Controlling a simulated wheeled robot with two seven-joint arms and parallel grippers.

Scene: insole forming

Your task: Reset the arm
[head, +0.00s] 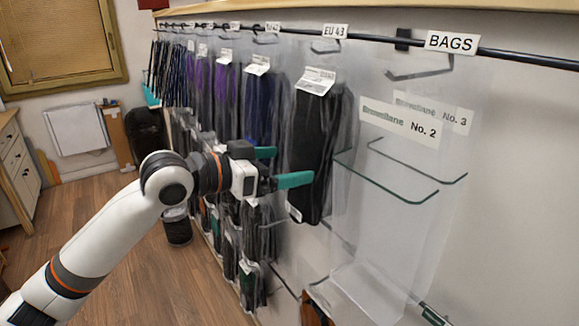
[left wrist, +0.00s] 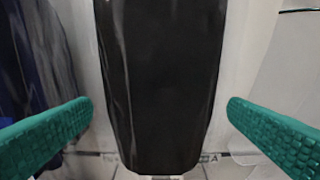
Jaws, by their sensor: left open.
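My left gripper (head: 292,166) reaches in from the left in the head view, with its teal fingers spread apart in front of the hanging rack. A black packet (head: 318,130) with a white label hangs from a hook just beyond the fingers, under the EU 43 sign. In the left wrist view the black packet (left wrist: 160,60) stands upright in the middle. The open fingers (left wrist: 160,105) show at either side with clear gaps to the packet, and nothing is held. How far the packet lies in front of the fingertips is hard to tell. My right gripper is not in view.
A rail (head: 380,39) with size signs runs along the wall, with several dark and purple packets (head: 222,85) hanging at left. The wooden floor (head: 150,270) at left is mostly free.

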